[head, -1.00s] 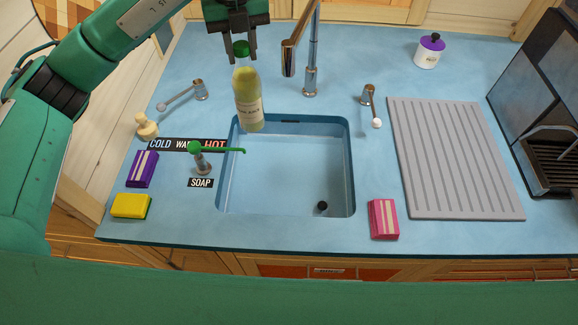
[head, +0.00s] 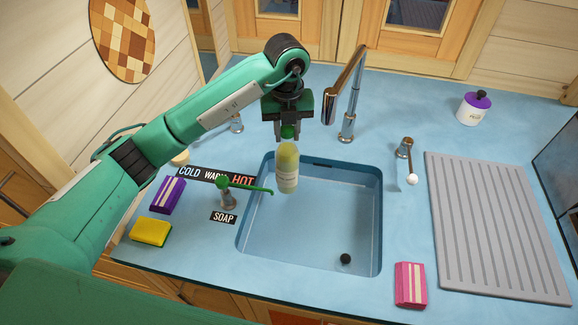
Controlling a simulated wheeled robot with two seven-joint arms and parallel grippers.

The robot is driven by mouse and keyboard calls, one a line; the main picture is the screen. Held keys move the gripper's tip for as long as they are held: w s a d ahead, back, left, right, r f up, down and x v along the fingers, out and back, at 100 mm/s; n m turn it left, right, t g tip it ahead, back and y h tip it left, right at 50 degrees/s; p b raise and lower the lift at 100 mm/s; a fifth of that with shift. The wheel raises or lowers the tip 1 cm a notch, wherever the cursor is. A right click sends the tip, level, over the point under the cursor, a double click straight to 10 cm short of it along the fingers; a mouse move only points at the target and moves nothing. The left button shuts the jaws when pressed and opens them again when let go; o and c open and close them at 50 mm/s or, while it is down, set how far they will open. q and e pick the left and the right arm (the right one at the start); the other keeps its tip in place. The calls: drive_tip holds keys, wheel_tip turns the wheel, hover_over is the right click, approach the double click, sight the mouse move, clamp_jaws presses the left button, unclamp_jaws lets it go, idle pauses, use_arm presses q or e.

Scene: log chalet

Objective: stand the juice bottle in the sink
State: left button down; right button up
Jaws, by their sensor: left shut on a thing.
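The juice bottle (head: 287,168), pale yellow with a green cap and a white label, hangs upright from my left gripper (head: 288,131). The gripper is shut on the bottle at its cap. The bottle shows in front of the upper left part of the blue sink (head: 320,222); its base appears to be above the sink floor, though its exact height is hard to tell. A small black round drain or plug (head: 345,258) is at the sink's lower right. My right gripper is not in view.
A chrome tap (head: 347,110) stands behind the sink. A green-topped soap dispenser (head: 227,193) is at its left, with yellow (head: 151,231) and purple (head: 168,194) sponges beyond. A pink sponge (head: 410,285) and grey drainboard (head: 495,225) are at right. The sink floor is mostly clear.

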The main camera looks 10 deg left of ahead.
sight(287, 154)
use_arm(q)
wheel_tip(287, 154, down, 8)
drive_tip(key=shift+f+p, duration=0.1)
drive_tip(key=shift+p, duration=0.9)
wheel_tip(287, 154, down, 4)
drive_tip(key=shift+r+p, duration=0.15)
drive_tip(key=shift+p, duration=0.5)
drive_tip(key=shift+f, duration=0.25)
drive_tip(key=shift+f, duration=0.2)
drive_tip(key=c, duration=1.1)
unclamp_jaws()
